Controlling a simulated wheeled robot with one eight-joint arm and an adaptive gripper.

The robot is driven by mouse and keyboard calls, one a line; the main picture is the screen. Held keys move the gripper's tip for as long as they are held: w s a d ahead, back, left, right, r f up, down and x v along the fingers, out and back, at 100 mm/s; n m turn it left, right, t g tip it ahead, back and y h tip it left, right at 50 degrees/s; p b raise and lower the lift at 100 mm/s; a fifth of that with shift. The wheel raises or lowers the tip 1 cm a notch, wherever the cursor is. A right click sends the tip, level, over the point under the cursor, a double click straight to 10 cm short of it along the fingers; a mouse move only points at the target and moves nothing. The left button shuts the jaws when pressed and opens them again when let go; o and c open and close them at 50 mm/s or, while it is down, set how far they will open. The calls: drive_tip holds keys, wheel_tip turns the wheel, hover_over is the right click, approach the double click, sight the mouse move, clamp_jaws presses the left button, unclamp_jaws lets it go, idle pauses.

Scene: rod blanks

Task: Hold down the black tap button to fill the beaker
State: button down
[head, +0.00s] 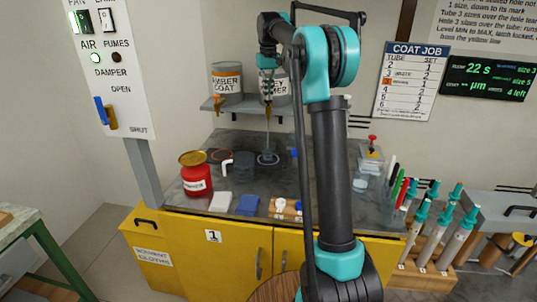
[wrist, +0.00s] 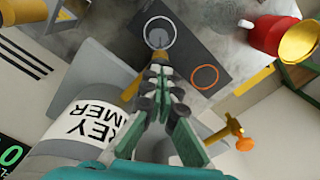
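The grey primer tank (head: 281,88) stands on the wall shelf. It also shows in the wrist view (wrist: 85,125). Its brass tap (wrist: 129,91) is partly hidden by my gripper (wrist: 160,72), whose fingers point down and come together at the tips. I see nothing clearly held between them. The black tap button cannot be made out; the fingertips cover that spot. The beaker (wrist: 160,33) stands below on a dark plate, with grey inside its rim. In the head view, a thin grey line runs from the tap down towards the beaker (head: 268,158).
The amber coat tank (head: 227,82) is on the shelf's left, its orange-knobbed tap (wrist: 245,144) close to my gripper. Tubes (head: 440,240) stand at right.

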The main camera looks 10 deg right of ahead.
wheel_tip(320, 180, up, 6)
drive_tip(key=shift+r, duration=0.1)
drive_tip(key=shift+s, duration=0.1)
idle(0.4)
